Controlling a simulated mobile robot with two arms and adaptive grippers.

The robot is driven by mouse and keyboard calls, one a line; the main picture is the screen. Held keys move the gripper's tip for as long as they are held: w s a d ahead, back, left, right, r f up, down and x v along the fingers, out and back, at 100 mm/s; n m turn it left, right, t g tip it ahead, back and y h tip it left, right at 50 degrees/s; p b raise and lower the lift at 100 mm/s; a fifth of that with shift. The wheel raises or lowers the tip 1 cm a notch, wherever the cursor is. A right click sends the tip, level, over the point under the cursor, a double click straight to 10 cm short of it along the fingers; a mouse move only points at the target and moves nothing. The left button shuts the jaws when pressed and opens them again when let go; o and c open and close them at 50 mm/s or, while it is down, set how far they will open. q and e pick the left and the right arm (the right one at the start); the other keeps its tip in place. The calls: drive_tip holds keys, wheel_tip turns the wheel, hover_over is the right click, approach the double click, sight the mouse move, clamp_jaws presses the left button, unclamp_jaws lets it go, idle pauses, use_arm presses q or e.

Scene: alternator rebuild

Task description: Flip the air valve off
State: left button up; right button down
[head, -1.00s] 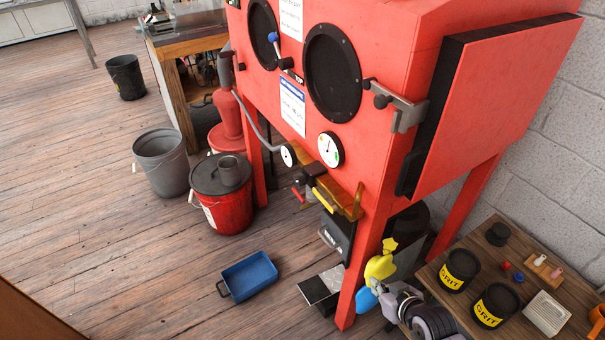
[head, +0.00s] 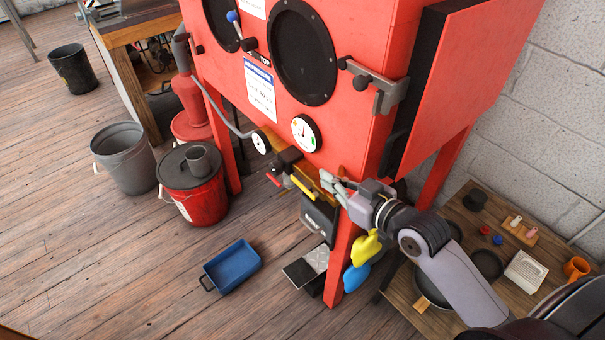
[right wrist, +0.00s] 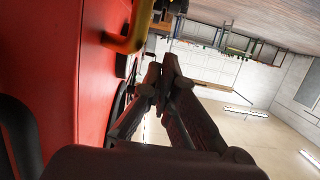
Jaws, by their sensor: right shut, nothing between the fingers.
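Below the front panel of the red blasting cabinet (head: 382,40) is a dark valve fitting (head: 287,158) with a yellow lever (head: 302,187) slanting down to the right. A smaller red handle (head: 273,179) sticks out to its left. I cannot tell for sure which one is the air valve's handle. My right gripper (head: 327,180) is shut and empty, just right of the yellow lever and apart from it in the picture. In the right wrist view its fingers (right wrist: 165,78) are together, with a yellow-orange bar (right wrist: 128,32) at upper left. My left gripper is out of view.
A dial gauge (head: 306,133) sits above the fitting, and a hose (head: 222,112) runs at its left. Yellow and blue gloves (head: 366,246) hang by the cabinet leg (head: 338,262). A blue tray (head: 232,266) and red bucket (head: 194,188) stand on the floor.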

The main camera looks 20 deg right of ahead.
drive_tip(key=w+a+f, duration=0.1)
drive_tip(key=w, duration=0.2)
drive_tip(key=w+a+f, duration=0.1)
drive_tip(key=w+f, duration=0.1)
drive_tip(key=w, duration=0.1)
drive_tip(key=w+a+f, duration=0.1)
drive_tip(key=w+f, duration=0.1)
drive_tip(key=w, duration=0.1)
drive_tip(key=shift+a+f, duration=0.15)
drive_tip(key=shift+f, duration=0.6)
drive_tip(key=shift+r+p, duration=0.1)
drive_tip(key=shift+p, duration=0.2)
